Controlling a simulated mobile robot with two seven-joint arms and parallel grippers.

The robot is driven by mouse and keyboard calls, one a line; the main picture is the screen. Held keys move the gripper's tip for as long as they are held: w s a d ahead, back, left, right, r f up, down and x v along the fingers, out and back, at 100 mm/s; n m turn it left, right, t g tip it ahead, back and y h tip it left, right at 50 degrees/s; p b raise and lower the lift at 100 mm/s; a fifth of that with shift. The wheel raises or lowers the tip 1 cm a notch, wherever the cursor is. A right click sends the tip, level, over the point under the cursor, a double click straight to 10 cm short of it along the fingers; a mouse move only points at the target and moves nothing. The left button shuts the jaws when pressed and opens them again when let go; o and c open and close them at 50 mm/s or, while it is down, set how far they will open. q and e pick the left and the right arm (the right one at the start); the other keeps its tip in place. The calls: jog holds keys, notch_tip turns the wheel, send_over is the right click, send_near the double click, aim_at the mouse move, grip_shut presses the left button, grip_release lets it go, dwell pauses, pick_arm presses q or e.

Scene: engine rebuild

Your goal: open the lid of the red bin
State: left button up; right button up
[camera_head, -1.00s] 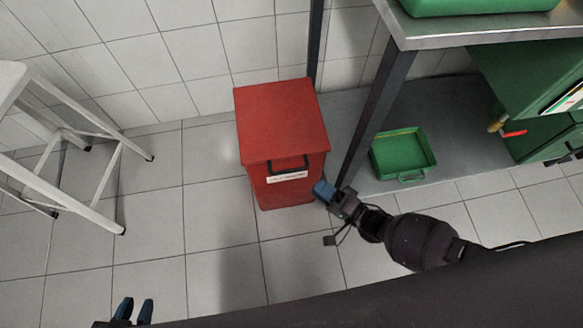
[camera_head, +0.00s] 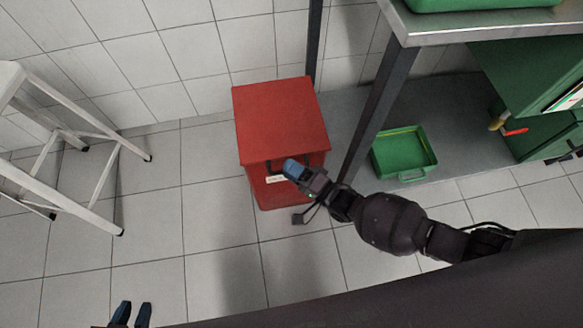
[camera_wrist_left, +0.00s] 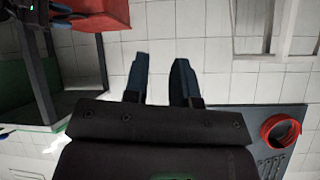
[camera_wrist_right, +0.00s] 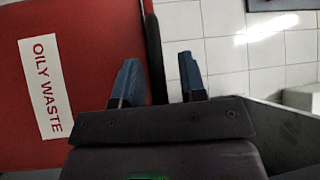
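The red bin (camera_head: 280,112) stands on the floor with its lid shut. Its dark front handle (camera_head: 248,170) is partly hidden behind my right gripper (camera_head: 293,168), which is at the bin's front. In the right wrist view the two blue fingers (camera_wrist_right: 160,80) are apart with nothing gripped. The bin's red face (camera_wrist_right: 90,90) with its white "OILY WASTE" label (camera_wrist_right: 46,88) fills the left, and a dark bar runs along its edge by the left finger. My left gripper (camera_head: 131,314) is open and empty, low at the left.
A steel table (camera_head: 480,25) with a dark leg stands close right of the bin. A green tray (camera_head: 405,155) lies on its lower shelf. A white step stool (camera_head: 75,150) stands at the left. A tiled wall is behind the bin. Floor in front is clear.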

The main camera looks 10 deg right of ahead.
grip_shut()
pick_arm(q)
jog(key=shift+r, duration=0.1)
pick_arm(e)
jog(key=shift+r, duration=0.1)
